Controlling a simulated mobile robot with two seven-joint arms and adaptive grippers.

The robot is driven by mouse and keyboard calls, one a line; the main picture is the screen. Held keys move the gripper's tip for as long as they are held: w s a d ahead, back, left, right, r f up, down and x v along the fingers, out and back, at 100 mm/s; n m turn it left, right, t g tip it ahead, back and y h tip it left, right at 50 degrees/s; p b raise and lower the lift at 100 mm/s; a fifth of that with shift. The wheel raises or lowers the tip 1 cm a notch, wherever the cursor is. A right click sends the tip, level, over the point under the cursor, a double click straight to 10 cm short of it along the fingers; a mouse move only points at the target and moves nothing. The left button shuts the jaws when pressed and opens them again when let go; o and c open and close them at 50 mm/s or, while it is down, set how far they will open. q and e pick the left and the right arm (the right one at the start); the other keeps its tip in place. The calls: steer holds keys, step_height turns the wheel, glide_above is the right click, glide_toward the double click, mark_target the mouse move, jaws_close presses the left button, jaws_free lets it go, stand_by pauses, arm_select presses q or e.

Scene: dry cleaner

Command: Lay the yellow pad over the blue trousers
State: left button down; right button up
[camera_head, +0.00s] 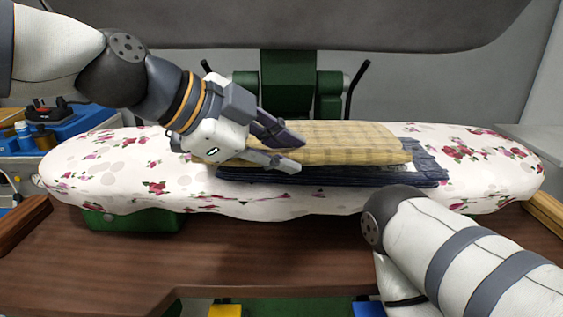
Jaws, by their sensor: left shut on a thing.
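The yellow checked pad (350,143) lies flat over the folded dark blue trousers (425,170), which rest on the floral ironing board (100,175). The trousers show along the pad's front edge and at its right end. My left gripper (296,154) is at the pad's left part, one finger above and one along its front edge, shut on the pad. The pad's left end is partly hidden behind the gripper. Whether the pad touches the trousers all along is hard to tell. My right arm shows at the lower right; its gripper is not in view.
A grey press head (320,20) with a green stand (288,85) is behind the board. A blue unit with bottles (45,135) stands at the left. A brown wooden table (270,255) runs in front. The board's two ends are clear.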

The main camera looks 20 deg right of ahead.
arm_select(q)
steer(key=shift+f, duration=0.95)
steer(key=c, duration=1.4)
jaws_free()
steer(key=shift+f, duration=0.1)
steer(key=shift+r, duration=0.25)
steer(key=v, duration=1.1)
steer(key=shift+s+a+r+p, duration=0.1)
steer(key=shift+a+r+p, duration=0.1)
steer(key=shift+a+p, duration=0.15)
